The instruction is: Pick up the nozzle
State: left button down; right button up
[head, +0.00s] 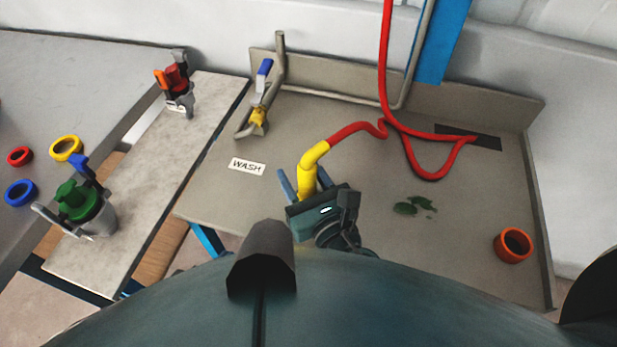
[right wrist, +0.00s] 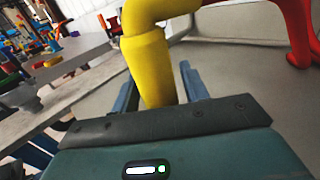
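The nozzle (head: 308,172) is a bent yellow piece on the end of a red hose, above the grey wash table. My right gripper (head: 304,184) has its two blue fingers on either side of the nozzle's lower part. In the right wrist view the nozzle (right wrist: 153,70) stands between the fingers, with a narrow gap showing beside the left one. The gripper looks open around it. The nozzle's lower end is hidden behind the gripper body. My left gripper is not in view.
The wash table (head: 450,255) has a raised rim, a WASH label (head: 247,166), a blue-handled tap (head: 263,80), green leaves (head: 415,205) and an orange ring (head: 513,245). The red hose (head: 430,172) loops behind the nozzle. A bench with a green-topped vessel (head: 82,207) stands left.

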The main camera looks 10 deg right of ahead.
aim_at(307, 168)
pick_arm(q)
jog(key=shift+f, duration=0.2)
pick_arm(e)
grip_shut()
jog(key=shift+r, duration=0.1)
